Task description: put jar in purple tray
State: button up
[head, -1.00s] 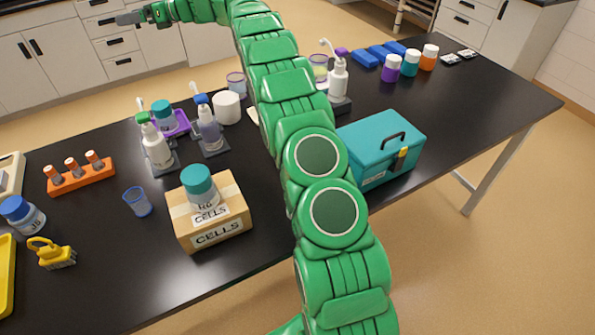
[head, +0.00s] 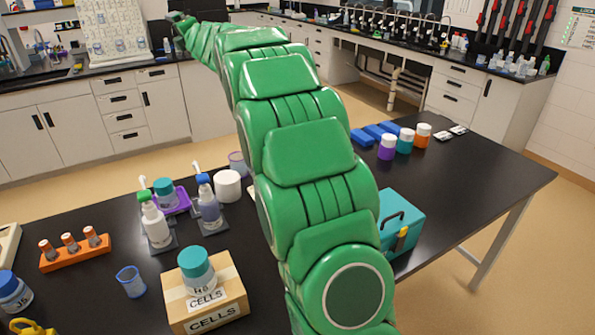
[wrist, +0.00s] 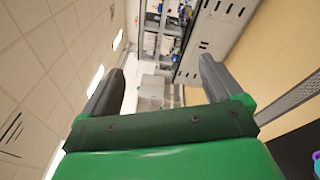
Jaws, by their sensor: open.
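A purple tray (head: 182,205) lies on the black table, partly hidden by a pump bottle. A teal-lidded jar (head: 165,191) appears to stand in it, though its base is hidden. A larger teal-lidded jar (head: 197,275) stands upright on a cardboard box marked CELLS (head: 233,312). A blue-lidded jar (head: 13,292) is at the left picture edge. My gripper (wrist: 160,85) is open and empty in the wrist view, with its two dark fingers spread. In the head view it is small and far off at the upper left, well away from the jars and tray.
Pump bottles (head: 156,224) stand close in front of the tray. A white tub (head: 227,187), a blue beaker (head: 131,282) and an orange tube rack (head: 75,250) are nearby. A teal toolbox (head: 402,222) stands right of my arm. The table's right end is mostly clear.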

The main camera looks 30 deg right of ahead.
jog(key=s+d+f+m+g+h, duration=0.3)
jog(key=s+f+m, duration=0.2)
jog(key=s, duration=0.5)
jog(key=s+d+f+m+g+h, duration=0.25)
jog(key=s+f+m, duration=0.3)
jog(key=s, duration=0.35)
jog(key=s+d+f+m+g+h, duration=0.2)
jog(key=s+d+f+m+g, duration=0.15)
jog(key=s+m, duration=0.45)
jog(key=s+a+f+m+g+y, duration=0.1)
jog(key=s+f, duration=0.4)
jog(key=s, duration=1)
jog(key=s+a+f+m+g+y, duration=0.1)
jog(key=s+a+f+g, duration=0.5)
jog(key=s, duration=0.9)
jog(key=s+a+f+m+g+y, duration=0.2)
jog(key=s+a+f+m+g, duration=0.1)
jog(key=s, duration=1.2)
notch_tip(320, 180, down, 2)
jog(key=shift+a+f+m+g, duration=0.2)
jog(key=shift+a+m+g, duration=0.2)
jog(key=shift+a, duration=0.35)
